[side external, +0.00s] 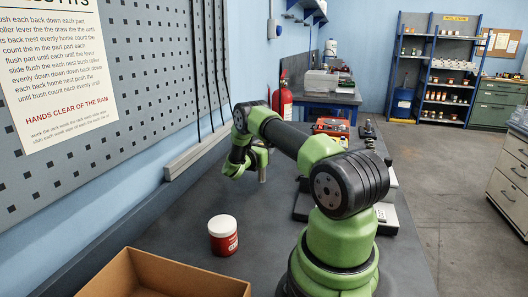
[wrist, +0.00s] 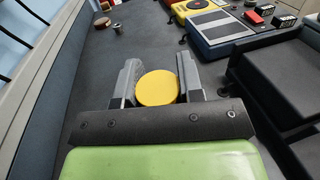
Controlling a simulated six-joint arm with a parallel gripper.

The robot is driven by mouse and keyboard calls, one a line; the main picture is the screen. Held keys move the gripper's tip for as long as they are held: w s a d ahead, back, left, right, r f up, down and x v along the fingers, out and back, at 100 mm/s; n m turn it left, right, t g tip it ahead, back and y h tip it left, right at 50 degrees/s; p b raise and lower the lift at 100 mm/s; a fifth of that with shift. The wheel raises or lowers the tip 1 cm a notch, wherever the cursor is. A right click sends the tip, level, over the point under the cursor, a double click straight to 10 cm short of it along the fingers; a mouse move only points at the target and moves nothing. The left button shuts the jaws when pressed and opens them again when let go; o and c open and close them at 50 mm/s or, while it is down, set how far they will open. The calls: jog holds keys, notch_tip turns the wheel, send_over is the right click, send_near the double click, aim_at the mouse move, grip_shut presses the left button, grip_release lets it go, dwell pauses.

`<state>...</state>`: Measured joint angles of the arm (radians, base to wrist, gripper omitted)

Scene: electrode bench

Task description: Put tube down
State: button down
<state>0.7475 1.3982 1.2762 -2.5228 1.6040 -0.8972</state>
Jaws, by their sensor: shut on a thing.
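The tube shows in the wrist view as a round yellow end (wrist: 157,88) between the two grey fingers of my gripper (wrist: 158,77). The fingers are closed on its sides. In the side view my gripper (side external: 261,162) points down low over the dark bench, beyond the jar. A short pale brownish piece of the tube (side external: 263,174) shows below it. My arm and gripper hide the rest of the tube. I cannot tell whether its lower end touches the bench.
A red jar with a white lid (side external: 223,235) and an open cardboard box (side external: 165,280) stand on the near bench (side external: 180,215). Red equipment (side external: 331,127) is behind my arm.

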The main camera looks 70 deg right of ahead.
jog(key=shift+f, duration=0.45)
jog(key=c, duration=0.8)
grip_release()
jog(key=shift+f, duration=0.1)
jog(key=shift+o, duration=0.2)
